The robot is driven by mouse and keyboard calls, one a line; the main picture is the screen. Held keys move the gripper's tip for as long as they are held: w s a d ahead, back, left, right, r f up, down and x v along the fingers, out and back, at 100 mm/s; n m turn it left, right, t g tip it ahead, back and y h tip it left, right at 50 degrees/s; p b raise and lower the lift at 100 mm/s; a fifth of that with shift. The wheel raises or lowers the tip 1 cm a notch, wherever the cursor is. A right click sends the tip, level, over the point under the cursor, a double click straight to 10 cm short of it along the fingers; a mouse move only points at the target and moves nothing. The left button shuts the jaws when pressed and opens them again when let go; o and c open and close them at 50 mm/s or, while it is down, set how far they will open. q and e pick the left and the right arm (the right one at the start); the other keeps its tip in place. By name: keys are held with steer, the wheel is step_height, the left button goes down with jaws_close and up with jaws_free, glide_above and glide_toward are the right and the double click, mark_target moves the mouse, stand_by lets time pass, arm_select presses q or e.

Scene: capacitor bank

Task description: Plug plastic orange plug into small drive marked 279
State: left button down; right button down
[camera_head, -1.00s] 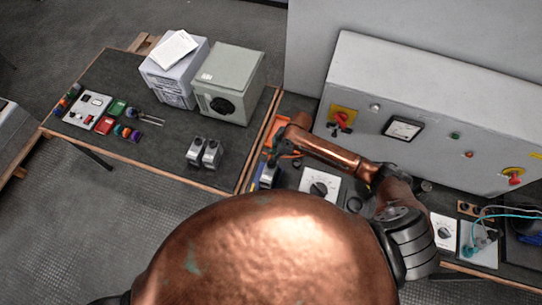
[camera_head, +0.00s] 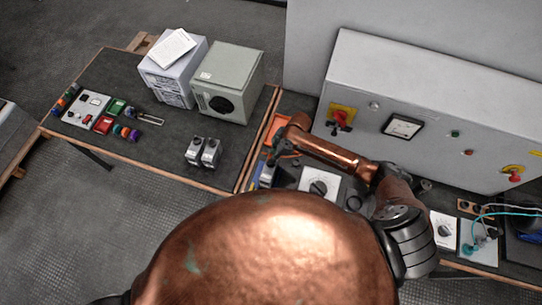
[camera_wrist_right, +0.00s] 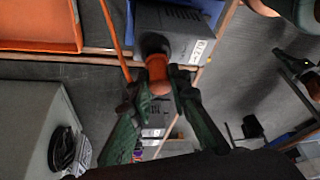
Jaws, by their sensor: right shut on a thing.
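My right gripper (camera_wrist_right: 158,88) is shut on the orange plug (camera_wrist_right: 156,70) in the right wrist view. The plug has a dark round end pointing at a dark grey box with vents (camera_wrist_right: 178,30) and a white label (camera_wrist_right: 198,51). The label's number is too small to read. The plug's end overlaps the box's edge; I cannot tell whether they touch. In the head view my right gripper (camera_head: 277,147) is at the left end of the right bench, and the plug cannot be made out. My left gripper is not in view.
An orange tray (camera_wrist_right: 35,25) lies at upper left in the wrist view. In the head view, a grey box with a black knob (camera_head: 229,72) and two small grey devices (camera_head: 203,152) stand on the left table. A large grey cabinet (camera_head: 440,85) stands behind my right arm.

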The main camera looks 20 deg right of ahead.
steer(key=shift+f+b, duration=0.35)
steer(key=shift+f, duration=0.35)
steer(key=c, duration=1.7)
jaws_free()
steer(key=shift+c, duration=0.2)
steer(key=v, duration=1.2)
